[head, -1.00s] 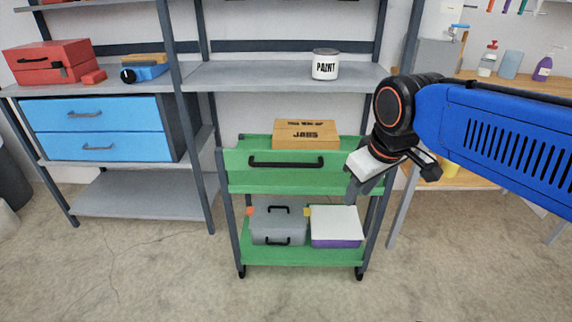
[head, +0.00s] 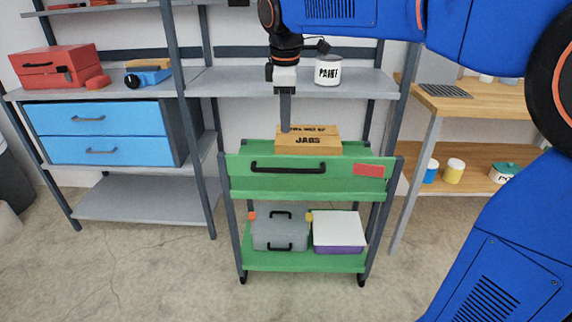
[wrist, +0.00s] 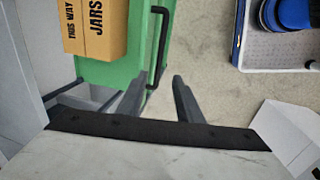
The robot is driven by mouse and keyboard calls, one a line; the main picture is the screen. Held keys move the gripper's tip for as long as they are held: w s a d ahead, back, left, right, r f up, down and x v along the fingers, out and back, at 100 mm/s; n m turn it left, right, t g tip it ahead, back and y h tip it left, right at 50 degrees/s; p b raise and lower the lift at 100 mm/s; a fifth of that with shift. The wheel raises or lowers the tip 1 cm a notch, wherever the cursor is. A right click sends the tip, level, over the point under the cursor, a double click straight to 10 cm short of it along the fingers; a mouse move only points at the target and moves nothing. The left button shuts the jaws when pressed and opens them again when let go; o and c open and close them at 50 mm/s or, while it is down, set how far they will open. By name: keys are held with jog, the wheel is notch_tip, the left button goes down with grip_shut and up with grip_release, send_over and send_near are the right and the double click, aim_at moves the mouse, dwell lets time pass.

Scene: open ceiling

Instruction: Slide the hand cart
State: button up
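The green hand cart (head: 215,180) stands on the floor in front of the shelf, with a black bar handle (head: 288,167) on its front panel. It holds a cardboard JARS box (head: 308,143) on top and a grey toolbox on its lower shelf. My gripper (head: 285,128) points down above the cart, overlapping the box's left side in the head view. In the wrist view my gripper (wrist: 159,82) has its two fingers apart with nothing held. The handle (wrist: 160,45) lies below, its near end seen between the fingertips. Contact is not visible.
A shelf (head: 230,80) with a paint can (head: 328,70) stands behind the cart. Blue drawers (head: 90,130) are at left and a wooden workbench (head: 480,105) at right. The concrete floor (head: 130,270) in front of the cart is clear.

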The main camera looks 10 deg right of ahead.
aim_at(286, 169)
jog(key=w+f, duration=0.1)
jog(key=f, duration=0.4)
jog(key=w+f, duration=0.1)
jog(key=f, duration=0.5)
jog(key=w+f, duration=0.1)
jog(key=f, duration=0.5)
jog(key=shift+w+d, duration=0.15)
jog(key=shift+d, duration=0.25)
jog(key=shift+c, duration=0.3)
grip_shut()
